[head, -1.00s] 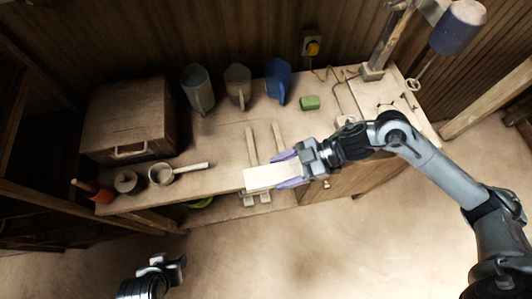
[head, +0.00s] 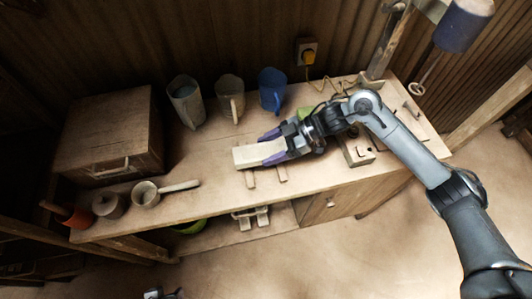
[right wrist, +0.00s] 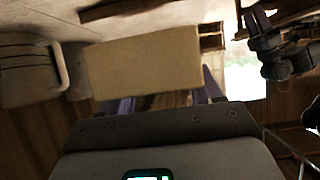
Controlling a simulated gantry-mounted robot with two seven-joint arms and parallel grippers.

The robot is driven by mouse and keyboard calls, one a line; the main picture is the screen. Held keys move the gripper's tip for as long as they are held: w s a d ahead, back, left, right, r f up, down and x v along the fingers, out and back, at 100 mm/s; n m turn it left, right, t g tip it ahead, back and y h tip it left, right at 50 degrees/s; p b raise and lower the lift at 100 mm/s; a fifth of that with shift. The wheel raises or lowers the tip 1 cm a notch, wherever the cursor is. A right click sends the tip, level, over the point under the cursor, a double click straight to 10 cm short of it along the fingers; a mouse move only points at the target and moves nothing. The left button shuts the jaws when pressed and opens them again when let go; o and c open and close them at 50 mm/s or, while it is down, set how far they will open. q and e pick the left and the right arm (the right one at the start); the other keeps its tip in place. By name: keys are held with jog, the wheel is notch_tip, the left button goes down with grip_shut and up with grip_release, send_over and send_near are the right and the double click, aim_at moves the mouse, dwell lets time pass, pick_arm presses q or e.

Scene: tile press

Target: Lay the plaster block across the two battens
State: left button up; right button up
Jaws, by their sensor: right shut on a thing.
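The plaster block (head: 258,154) is a pale flat slab, held by its right part in my right gripper (head: 270,147), whose purple fingers are shut on it. It lies over the two wooden battens on the bench, crosswise to them. The front ends of the left batten (head: 249,180) and right batten (head: 282,173) stick out below it; the rest is hidden. I cannot tell whether the block touches them. In the right wrist view the block (right wrist: 145,62) fills the space beyond the fingers. A bit of my left gripper (head: 162,294) shows at the bottom edge, its jaws unclear.
Three jugs stand behind: grey (head: 186,102), beige (head: 230,98) and blue (head: 271,90). A wooden box (head: 110,135) is at the left, with a handled pot (head: 146,195) in front. The bench front between is clear.

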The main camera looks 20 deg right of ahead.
aim_at(266, 153)
jog(key=shift+w+f, duration=0.35)
jog(key=shift+w, duration=0.3)
jog(key=shift+w+f, duration=0.35)
jog(key=shift+w, duration=0.25)
jog(key=shift+f+b, duration=0.65)
jog(key=shift+f, duration=1.35)
jog(key=shift+f, duration=0.35)
jog(key=o, duration=1.3)
